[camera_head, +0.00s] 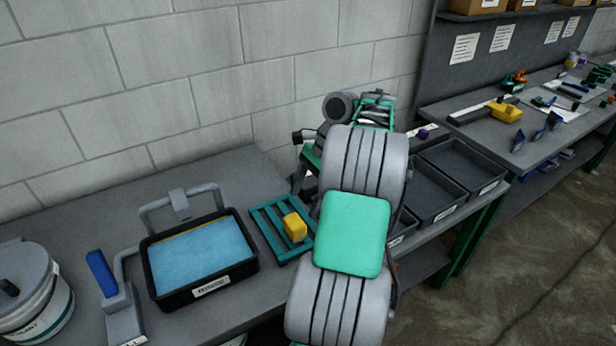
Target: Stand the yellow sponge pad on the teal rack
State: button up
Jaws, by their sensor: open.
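The yellow sponge pad (295,228) is a small yellow block. It rests on the right part of the teal rack (266,222), a slatted frame lying on the grey bench. The pad looks upright, but I cannot tell exactly how it sits on the slats. My grey arm with its green cover (351,234) fills the middle of the view, just right of the rack. Nothing is seen holding the pad.
A black tub (207,292) of blue liquid stands left of the rack, with a grey pipe frame behind. A blue-handled tool (103,272) and a white bucket (35,300) are farther left. Dark bins (460,165) stand right of my arm. A block wall closes the back.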

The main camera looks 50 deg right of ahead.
jog(key=w+a+r+n+h, duration=0.1)
jog(key=w+a+r+n, duration=0.25)
jog(key=a, duration=0.55)
jog(key=w+a+r+n+h, duration=0.1)
jog(key=w+a+r+n, duration=0.3)
jog(key=a, duration=0.5)
jog(key=s+a+f+n+t+h, duration=0.2)
jog(key=s+a+n+t, duration=0.1)
jog(key=s+a+n, duration=0.7)
jog(key=a+n, duration=0.3)
jog(key=shift+s+f+n+p, duration=0.15)
jog(key=shift+s+n+p, duration=0.15)
jog(key=shift+n+p, duration=0.05)
